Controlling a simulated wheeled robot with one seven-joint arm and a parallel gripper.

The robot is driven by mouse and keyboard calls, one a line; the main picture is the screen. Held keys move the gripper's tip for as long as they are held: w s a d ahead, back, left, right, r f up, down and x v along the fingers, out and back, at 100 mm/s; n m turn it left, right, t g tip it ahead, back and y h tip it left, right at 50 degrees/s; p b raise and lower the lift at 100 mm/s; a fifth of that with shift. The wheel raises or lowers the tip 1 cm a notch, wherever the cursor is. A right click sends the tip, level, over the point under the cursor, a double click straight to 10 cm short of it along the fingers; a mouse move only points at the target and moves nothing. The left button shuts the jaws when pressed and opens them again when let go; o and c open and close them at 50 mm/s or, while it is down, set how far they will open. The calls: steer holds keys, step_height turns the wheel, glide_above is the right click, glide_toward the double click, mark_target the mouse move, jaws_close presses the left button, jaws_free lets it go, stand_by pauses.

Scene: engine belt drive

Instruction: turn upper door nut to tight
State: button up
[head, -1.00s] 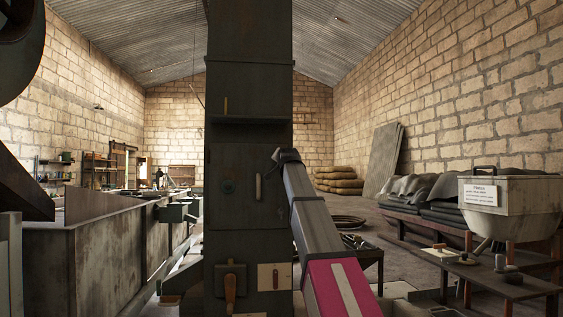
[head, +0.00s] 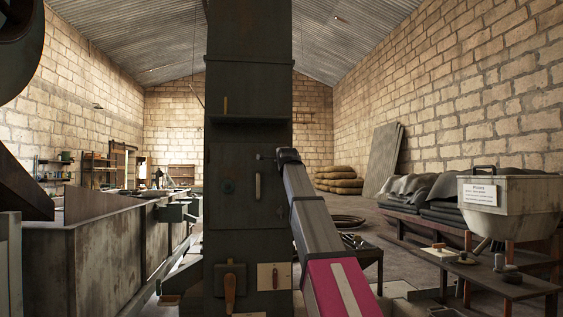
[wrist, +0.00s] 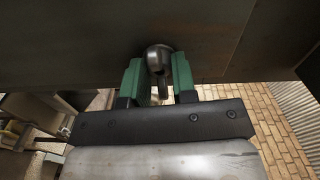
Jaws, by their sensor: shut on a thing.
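The upper door nut (wrist: 158,60) is a dark metal piece with a rounded head, set against the dark door face in the wrist view. My gripper (wrist: 157,84) has its two green fingers on either side of it and is shut on it. In the head view my gripper (head: 274,156) is at the right edge of the tall dark casing (head: 248,90), where a small dark end shows just left of it. The wing shape and tightness of the nut cannot be told.
A wooden handle (head: 230,288) is lower down. A ledge (head: 248,120) juts out above my gripper. A hopper (head: 512,205) stands by a low bench at right.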

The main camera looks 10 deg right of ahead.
steer(key=shift+m, duration=0.6)
steer(key=o, duration=0.9)
steer(key=shift+s, duration=0.1)
steer(key=s, duration=1)
steer(key=shift+s, duration=0.35)
